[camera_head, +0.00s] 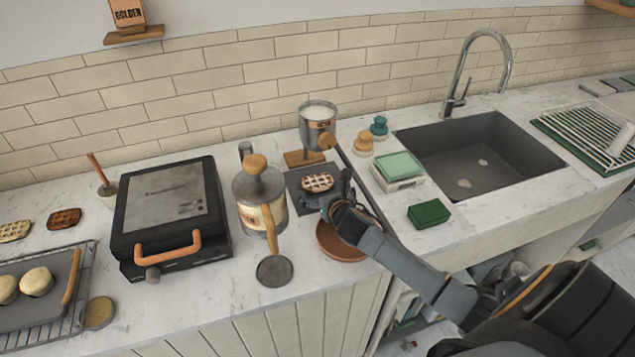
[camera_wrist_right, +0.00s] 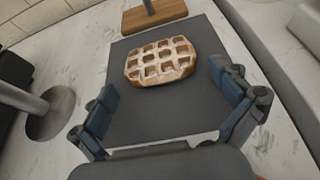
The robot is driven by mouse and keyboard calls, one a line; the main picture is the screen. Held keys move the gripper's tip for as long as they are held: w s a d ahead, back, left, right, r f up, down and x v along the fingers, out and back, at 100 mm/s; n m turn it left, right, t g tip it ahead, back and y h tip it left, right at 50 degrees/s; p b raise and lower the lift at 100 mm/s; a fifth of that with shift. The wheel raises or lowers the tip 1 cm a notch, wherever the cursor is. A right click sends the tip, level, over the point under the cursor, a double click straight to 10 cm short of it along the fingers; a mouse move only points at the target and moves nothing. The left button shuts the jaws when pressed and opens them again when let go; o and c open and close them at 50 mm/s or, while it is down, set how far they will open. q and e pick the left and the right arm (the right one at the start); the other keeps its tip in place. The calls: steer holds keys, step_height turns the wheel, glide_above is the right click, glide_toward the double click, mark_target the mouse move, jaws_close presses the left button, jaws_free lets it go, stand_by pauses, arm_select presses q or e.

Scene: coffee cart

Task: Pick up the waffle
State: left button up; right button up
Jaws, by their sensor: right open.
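A golden waffle dusted with white (camera_head: 318,182) lies on a dark square slab (camera_head: 296,177) on the counter, right of the French press. In the right wrist view the waffle (camera_wrist_right: 160,61) lies flat on the far half of the slab (camera_wrist_right: 150,119). My right gripper (camera_head: 335,196) is open, just in front of the waffle and to its right. In the right wrist view its two blue-padded fingers (camera_wrist_right: 170,108) are spread, nearer than the waffle and not touching it. My left gripper is in no view.
A French press (camera_head: 261,200) stands left of the slab, with a round metal disc (camera_head: 274,270) in front. A metal pot (camera_head: 318,128) stands behind on a wooden board. A terracotta dish (camera_head: 340,243) lies under my right gripper.

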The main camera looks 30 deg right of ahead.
steer(key=shift+s, duration=0.1)
steer(key=c, duration=1.1)
steer(key=shift+r, duration=0.15)
